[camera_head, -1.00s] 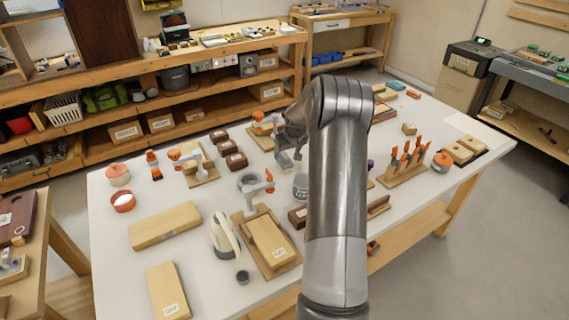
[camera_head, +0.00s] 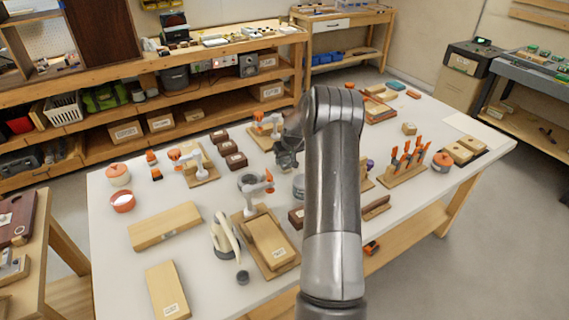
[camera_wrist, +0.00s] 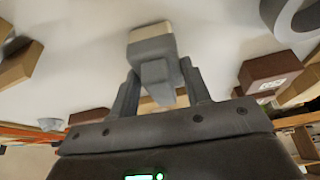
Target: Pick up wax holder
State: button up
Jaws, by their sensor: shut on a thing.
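My gripper (camera_wrist: 158,92) is shut on a small grey block-like piece with a pale beige end (camera_wrist: 152,42), which I take to be the wax holder. The piece sits between the two fingers in the wrist view, and the pale table surface lies behind it. In the head view my gripper (camera_head: 287,156) is over the middle of the table, just left of my arm. The held piece cannot be made out clearly there, and I cannot tell its height above the table.
Dark brown blocks (camera_head: 231,153) stand left of my gripper. A rack of orange-handled tools (camera_head: 405,165) stands right. The table's left front (camera_head: 215,280) is clearer.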

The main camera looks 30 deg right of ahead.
jog(key=c, duration=0.5)
